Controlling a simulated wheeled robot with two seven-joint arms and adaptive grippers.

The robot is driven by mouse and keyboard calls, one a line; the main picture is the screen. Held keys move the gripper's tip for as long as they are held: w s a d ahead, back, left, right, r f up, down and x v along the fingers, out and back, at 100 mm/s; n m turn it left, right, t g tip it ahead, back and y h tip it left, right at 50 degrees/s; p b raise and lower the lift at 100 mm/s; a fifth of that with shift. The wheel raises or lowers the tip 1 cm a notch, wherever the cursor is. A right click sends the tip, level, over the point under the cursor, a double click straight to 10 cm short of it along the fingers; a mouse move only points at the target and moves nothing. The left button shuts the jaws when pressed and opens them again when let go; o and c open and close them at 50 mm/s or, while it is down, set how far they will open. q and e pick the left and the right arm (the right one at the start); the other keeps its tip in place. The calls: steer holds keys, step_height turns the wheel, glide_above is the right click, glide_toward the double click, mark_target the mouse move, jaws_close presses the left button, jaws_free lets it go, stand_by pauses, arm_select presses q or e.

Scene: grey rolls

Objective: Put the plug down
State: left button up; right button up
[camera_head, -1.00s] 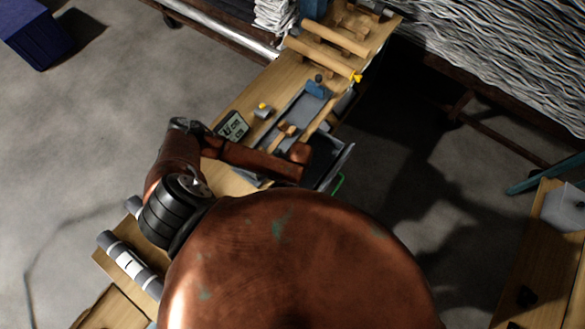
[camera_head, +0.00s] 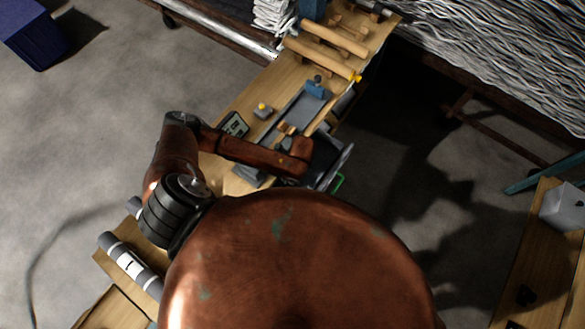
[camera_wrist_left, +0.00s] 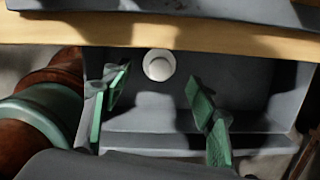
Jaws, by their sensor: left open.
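A round white piece (camera_wrist_left: 159,65), which looks like the plug, sits in a grey tray or drawer (camera_wrist_left: 150,142) in the left wrist view. It is just beyond the fingers, below a wooden edge. My left gripper (camera_wrist_left: 157,85) is open, with its green fingers spread to either side of the piece and a gap on both sides. Whether the piece rests on the floor or against the back wall cannot be told. In the head view my left arm reaches over the bench, and neither its fingers nor the plug can be made out. My right gripper is not in view.
The wooden bench (camera_head: 285,78) holds wooden rollers (camera_head: 336,38), a grey tray (camera_head: 300,112), a small display (camera_head: 234,124) and a small yellow-topped part (camera_head: 263,110). Grey rolls (camera_head: 128,262) lie at its near end. Another table (camera_head: 530,250) stands at the right, with open floor between.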

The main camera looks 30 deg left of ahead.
arm_select(q)
step_height(320, 180, up, 6)
steer(key=shift+d+r, duration=0.2)
steer(key=shift+d, duration=0.2)
